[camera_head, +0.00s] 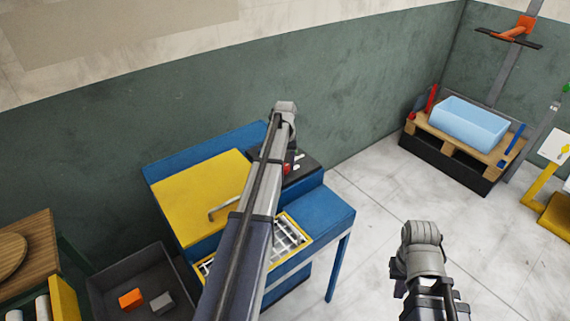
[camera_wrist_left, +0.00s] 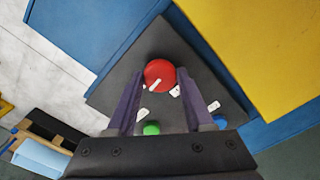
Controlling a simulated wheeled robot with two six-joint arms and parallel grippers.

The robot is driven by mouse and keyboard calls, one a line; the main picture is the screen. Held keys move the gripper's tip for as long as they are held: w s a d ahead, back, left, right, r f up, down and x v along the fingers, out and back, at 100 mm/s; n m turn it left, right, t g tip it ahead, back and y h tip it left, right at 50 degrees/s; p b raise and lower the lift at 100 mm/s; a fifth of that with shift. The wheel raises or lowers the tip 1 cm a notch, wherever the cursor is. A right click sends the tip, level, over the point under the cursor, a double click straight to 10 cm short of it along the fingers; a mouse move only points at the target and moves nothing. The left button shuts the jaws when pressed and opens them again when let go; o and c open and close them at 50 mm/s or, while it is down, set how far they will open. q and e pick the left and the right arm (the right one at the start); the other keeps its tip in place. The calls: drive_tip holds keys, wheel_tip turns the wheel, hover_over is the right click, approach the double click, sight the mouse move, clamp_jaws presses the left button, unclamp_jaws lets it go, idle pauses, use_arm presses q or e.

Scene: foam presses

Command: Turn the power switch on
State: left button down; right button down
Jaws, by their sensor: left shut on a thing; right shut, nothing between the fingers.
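The dark control panel (camera_wrist_left: 118,92) on the blue press carries a round red knob (camera_wrist_left: 160,73) with a white pointer mark and small white labels around it. The red knob also shows in the head view (camera_head: 287,169), partly behind my left arm. In the left wrist view my left gripper (camera_wrist_left: 164,76) is shut on the red knob, one purple finger on each side. A green button (camera_wrist_left: 151,129) and a blue button (camera_wrist_left: 220,122) sit nearer the gripper body. My right gripper (camera_head: 399,275) is at the lower right of the head view, shut and empty, its fingertips mostly hidden.
The press has a yellow lid (camera_head: 195,195) with a handle and a metal grate (camera_head: 290,232). A dark bin (camera_head: 110,285) with orange and grey blocks stands at lower left. A pallet (camera_head: 455,143) with a light blue tub is at the back right. Floor between is clear.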

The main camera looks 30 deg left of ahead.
sight(285, 166)
use_arm(q)
drive_tip(key=shift+m, duration=0.5)
drive_tip(key=shift+c, duration=1.5)
unclamp_jaws()
drive_tip(key=shift+r, duration=0.1)
wheel_tip(285, 166, up, 8)
drive_tip(key=p, duration=0.8)
drive_tip(key=shift+f, duration=0.2)
